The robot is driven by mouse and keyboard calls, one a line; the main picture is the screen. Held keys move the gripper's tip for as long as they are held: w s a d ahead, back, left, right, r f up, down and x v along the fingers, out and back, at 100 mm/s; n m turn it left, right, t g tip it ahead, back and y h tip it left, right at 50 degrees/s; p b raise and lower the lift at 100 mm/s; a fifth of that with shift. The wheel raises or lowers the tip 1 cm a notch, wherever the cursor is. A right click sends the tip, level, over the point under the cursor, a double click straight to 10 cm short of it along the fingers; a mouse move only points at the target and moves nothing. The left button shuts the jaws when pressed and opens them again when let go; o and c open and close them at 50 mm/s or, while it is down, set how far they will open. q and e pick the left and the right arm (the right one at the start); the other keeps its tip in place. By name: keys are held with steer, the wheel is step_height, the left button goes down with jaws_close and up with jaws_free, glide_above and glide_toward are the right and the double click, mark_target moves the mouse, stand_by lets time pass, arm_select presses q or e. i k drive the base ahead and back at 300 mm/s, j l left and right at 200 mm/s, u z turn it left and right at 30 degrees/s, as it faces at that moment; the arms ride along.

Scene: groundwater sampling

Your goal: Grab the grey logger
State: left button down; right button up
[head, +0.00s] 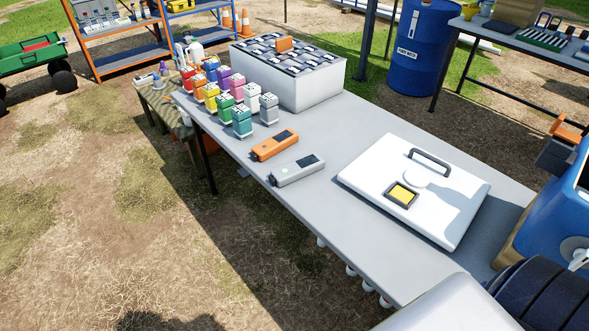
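The grey logger (298,170) lies flat on the grey table (335,225), near its left long edge. It has a small dark screen toward its upper right end, a small green mark, and a dark tip at its lower left end. An orange logger (274,146) of like shape lies just behind it, apart from it. Nothing covers the grey logger. Neither of my grippers is in view.
Several coloured bottles (242,121) stand behind the loggers. A large white box (300,92) is at the table's far end. A white lid-like panel (440,208) with a black handle lies to the right. Table surface around the grey logger is clear.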

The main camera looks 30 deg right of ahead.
mark_target(290, 172)
steer(key=z, duration=0.65)
steer(key=i+j+z, duration=0.15)
steer(key=j+z, duration=0.15)
steer(key=i+j+z, duration=0.15)
steer(key=j+z, duration=0.5)
steer(key=i+j+z, duration=0.1)
steer(key=j+z, duration=0.25)
steer(key=j, duration=0.15)
